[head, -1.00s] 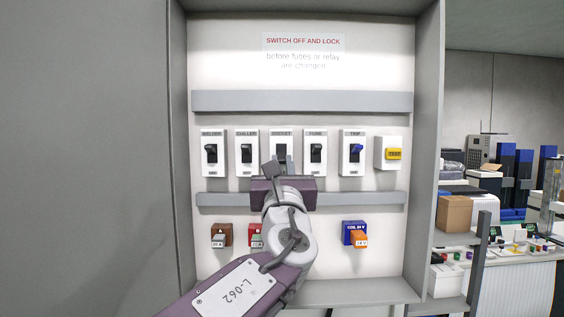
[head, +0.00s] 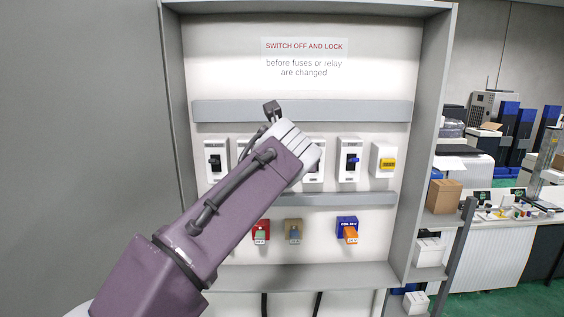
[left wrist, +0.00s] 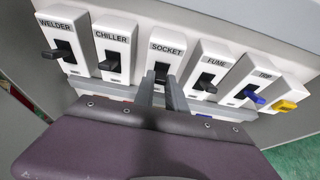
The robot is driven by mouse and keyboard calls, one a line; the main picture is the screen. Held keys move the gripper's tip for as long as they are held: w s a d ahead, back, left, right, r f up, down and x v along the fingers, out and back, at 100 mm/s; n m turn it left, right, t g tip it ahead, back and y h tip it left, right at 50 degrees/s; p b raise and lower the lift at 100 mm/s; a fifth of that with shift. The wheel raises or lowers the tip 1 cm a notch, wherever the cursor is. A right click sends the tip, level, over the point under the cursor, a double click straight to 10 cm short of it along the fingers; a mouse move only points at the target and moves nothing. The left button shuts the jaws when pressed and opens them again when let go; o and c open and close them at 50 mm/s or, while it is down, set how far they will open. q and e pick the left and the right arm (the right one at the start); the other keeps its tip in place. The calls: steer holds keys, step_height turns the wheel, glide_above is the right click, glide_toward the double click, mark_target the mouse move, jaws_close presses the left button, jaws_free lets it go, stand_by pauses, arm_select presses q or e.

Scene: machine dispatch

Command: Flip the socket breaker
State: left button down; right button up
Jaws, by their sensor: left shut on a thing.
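The socket breaker (left wrist: 163,60) is a white block labelled SOCKET with a black lever (left wrist: 160,73), in the middle of the row in the left wrist view. My left gripper (left wrist: 160,92) is at this lever, its two grey fingers shut on it. The lever's lower part is hidden by the fingers, and its exact tilt is hard to tell. In the head view my left arm hides the socket breaker and the gripper's fingers. My right gripper is not in view.
The chiller breaker (left wrist: 110,52) and the fume breaker (left wrist: 209,72) stand close on either side. The welder breaker (head: 215,160), trip breaker (head: 349,160) and a yellow switch (head: 384,160) share the row.

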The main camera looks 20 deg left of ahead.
arm_select(q)
steer(key=shift+w+r+g, duration=0.1)
steer(key=shift+r+g, duration=0.15)
steer(key=shift+g, duration=0.05)
steer(key=shift+r, duration=0.1)
stand_by(0.4)
steer(key=c, duration=1.4)
jaws_free()
steer(key=shift+o, duration=0.2)
steer(key=v, duration=0.9)
steer(key=shift+r, duration=0.2)
steer(key=shift+w+a, duration=0.1)
steer(key=shift+a, duration=0.05)
